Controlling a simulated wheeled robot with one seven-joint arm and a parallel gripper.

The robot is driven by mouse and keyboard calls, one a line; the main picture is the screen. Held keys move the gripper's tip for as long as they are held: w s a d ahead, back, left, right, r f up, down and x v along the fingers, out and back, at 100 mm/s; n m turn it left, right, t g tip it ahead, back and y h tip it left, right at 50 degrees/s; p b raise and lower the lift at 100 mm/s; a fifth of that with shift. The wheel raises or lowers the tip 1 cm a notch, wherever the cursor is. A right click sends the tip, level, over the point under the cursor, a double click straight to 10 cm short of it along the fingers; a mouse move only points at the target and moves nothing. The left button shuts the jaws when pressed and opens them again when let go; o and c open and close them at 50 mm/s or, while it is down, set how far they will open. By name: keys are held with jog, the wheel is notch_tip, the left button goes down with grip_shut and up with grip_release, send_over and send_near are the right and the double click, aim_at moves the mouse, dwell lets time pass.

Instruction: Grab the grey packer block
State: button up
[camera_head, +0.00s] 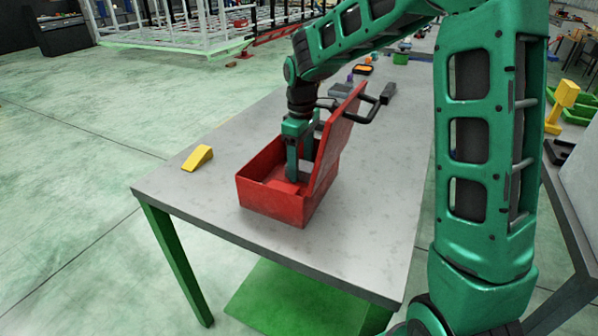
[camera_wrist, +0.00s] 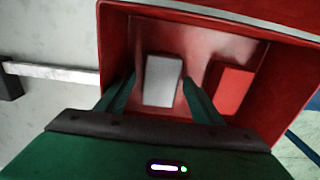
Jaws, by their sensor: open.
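The grey packer block (camera_wrist: 162,81) lies on the floor of an open red box (camera_wrist: 118,40), between my fingers in the wrist view. My gripper (camera_wrist: 160,82) is open, its two green fingers reaching down into the box on either side of the block. I see a gap beside the block, so the fingers do not look closed on it. In the head view my gripper (camera_head: 299,168) is inside the red box (camera_head: 270,205), and the grey block is hidden there by the box wall and fingers.
A red block (camera_wrist: 231,88) lies right of the grey one inside the box. The box's raised red lid (camera_head: 335,145) stands close beside my gripper. A yellow wedge (camera_head: 197,158) sits on the grey table (camera_head: 230,218) to the left. Several small items lie at the table's far end.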

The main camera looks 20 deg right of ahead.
jog(key=shift+f, duration=0.5)
grip_shut()
jog(key=shift+r, duration=0.1)
